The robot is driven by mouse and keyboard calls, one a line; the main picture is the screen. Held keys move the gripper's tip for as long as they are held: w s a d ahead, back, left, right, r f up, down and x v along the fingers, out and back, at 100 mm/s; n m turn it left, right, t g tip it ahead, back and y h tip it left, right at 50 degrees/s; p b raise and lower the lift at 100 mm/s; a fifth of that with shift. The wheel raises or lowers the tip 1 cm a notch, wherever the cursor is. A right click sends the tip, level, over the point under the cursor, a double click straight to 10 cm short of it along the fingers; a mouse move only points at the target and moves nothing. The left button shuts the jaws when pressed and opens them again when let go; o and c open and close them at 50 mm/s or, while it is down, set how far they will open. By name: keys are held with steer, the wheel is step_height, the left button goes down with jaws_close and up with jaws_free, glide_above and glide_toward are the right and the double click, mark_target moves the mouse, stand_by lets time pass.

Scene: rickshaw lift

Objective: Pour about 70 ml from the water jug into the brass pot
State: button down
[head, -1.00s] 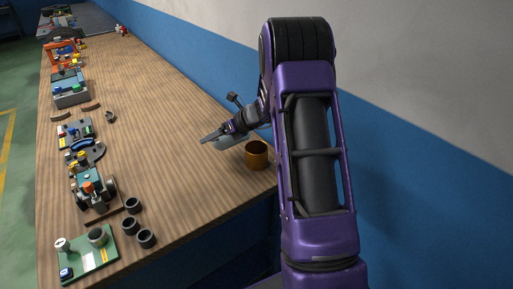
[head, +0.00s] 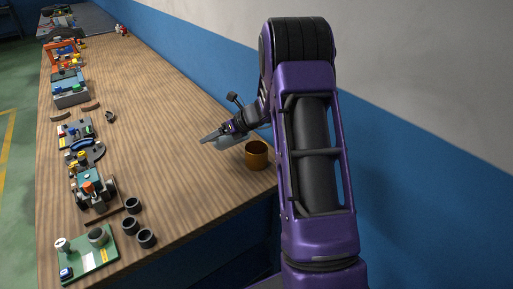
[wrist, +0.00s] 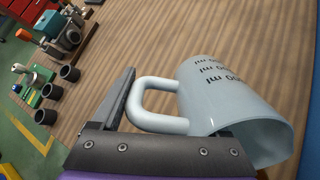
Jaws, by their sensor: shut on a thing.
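The water jug (wrist: 215,95) is pale blue-white with dark ml markings, which appear upside down in the wrist view. My gripper (wrist: 128,100) is shut on the jug by its handle; one dark finger shows beside the handle. The jug looks tilted, its rim toward the lower right of the wrist view. In the head view my gripper (head: 214,136) is above the bench, with part of the jug (head: 231,142) showing as a grey shape below it. The brass pot (head: 256,158) stands upright just right of the jug, near the bench edge. No water is visible, and the pot's inside is dark.
The wooden bench (head: 160,120) runs along a blue and white wall. Several dark cups (head: 131,226), a green board (head: 88,254) and a small wheeled model (head: 92,190) stand on its left side. More models line the left edge farther back. The middle is clear.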

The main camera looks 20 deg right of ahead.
stand_by(0.4)
steer(key=shift+w+a+f+g+h, duration=0.1)
steer(key=shift+a+f+g+h, duration=0.05)
steer(key=shift+f+g+h, duration=0.4)
steer(key=shift+w+a+f+g+h, duration=0.15)
steer(key=shift+g+h, duration=0.2)
steer(key=shift+w+a+f+g+h, duration=0.25)
steer(key=shift+f+g+h, duration=0.1)
steer(key=shift+f, duration=0.2)
steer(key=shift+w+a+f+g+h, duration=0.2)
steer(key=shift+f+g+h, duration=0.15)
steer(key=shift+f, duration=0.2)
steer(key=shift+w+a+f+g+h, duration=0.25)
steer(key=shift+f+g+h, duration=0.05)
steer(key=shift+g+h, duration=0.2)
steer(key=shift+w+a+f+g+h, duration=0.2)
steer(key=shift+w+f+g+h, duration=0.1)
steer(key=shift+g+h, duration=0.15)
steer(key=shift+w+a+f+g+h, duration=0.1)
steer(key=shift+f+g+h, duration=0.3)
steer(key=shift+g+h, duration=0.15)
steer(key=shift+w+a+f+g+h, duration=0.1)
steer(key=shift+f+g+h, duration=0.3)
steer(key=shift+h, duration=0.2)
stand_by(0.4)
